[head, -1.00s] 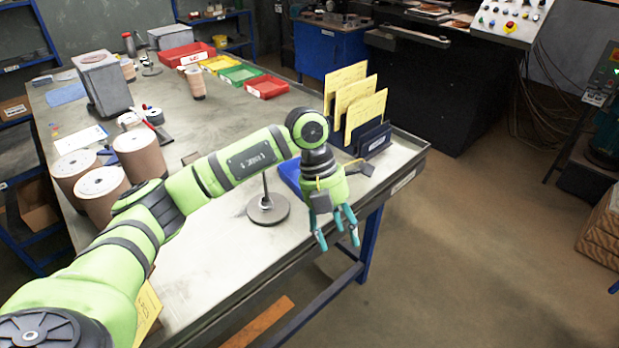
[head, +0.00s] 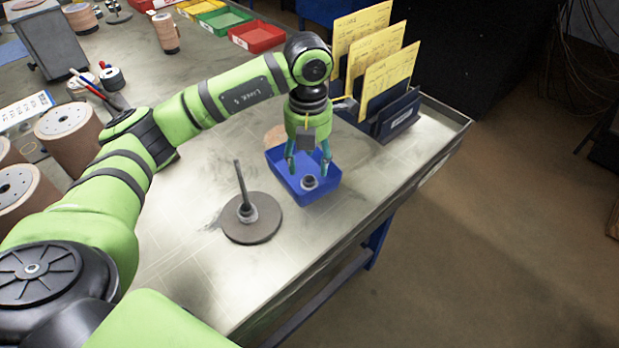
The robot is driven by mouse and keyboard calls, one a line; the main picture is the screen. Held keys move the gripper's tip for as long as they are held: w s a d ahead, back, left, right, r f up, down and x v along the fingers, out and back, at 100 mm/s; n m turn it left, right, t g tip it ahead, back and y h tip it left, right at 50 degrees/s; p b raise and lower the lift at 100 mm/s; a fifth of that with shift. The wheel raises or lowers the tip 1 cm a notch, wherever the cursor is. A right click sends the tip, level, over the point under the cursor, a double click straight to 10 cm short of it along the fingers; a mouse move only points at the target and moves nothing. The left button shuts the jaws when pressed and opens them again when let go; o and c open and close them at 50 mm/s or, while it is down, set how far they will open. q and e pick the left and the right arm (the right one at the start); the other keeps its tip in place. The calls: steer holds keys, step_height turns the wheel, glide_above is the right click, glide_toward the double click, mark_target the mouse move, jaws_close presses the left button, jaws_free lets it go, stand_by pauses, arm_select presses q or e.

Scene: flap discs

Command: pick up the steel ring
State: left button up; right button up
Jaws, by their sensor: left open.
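A small grey steel ring (head: 309,183) lies in a shallow blue tray (head: 282,174) on the table, near its front edge. My left gripper (head: 308,168) points down over the tray, its teal fingers spread and empty. The fingertips show just above and on either side of the ring in the picture; I cannot tell the exact height gap. Left of the tray stands a thin upright post on a round brown disc base (head: 253,230). A grey collar (head: 247,212) sits around the foot of the post. My right gripper is not in view.
A dark blue rack (head: 394,117) with yellow cards (head: 390,77) stands right behind the tray. Red (head: 257,37) and green bins are at the back. The table's front right is clear.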

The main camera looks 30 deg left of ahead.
mark_target(309, 175)
arm_select(q)
step_height(309, 175, down, 2)
steer(key=shift+f+p, duration=0.25)
steer(key=shift+p, duration=0.35)
step_height(309, 175, down, 2)
steer(key=shift+f, duration=0.3)
steer(key=shift+w+f, duration=0.1)
steer(key=c, duration=0.6)
steer(key=shift+c, duration=1.2)
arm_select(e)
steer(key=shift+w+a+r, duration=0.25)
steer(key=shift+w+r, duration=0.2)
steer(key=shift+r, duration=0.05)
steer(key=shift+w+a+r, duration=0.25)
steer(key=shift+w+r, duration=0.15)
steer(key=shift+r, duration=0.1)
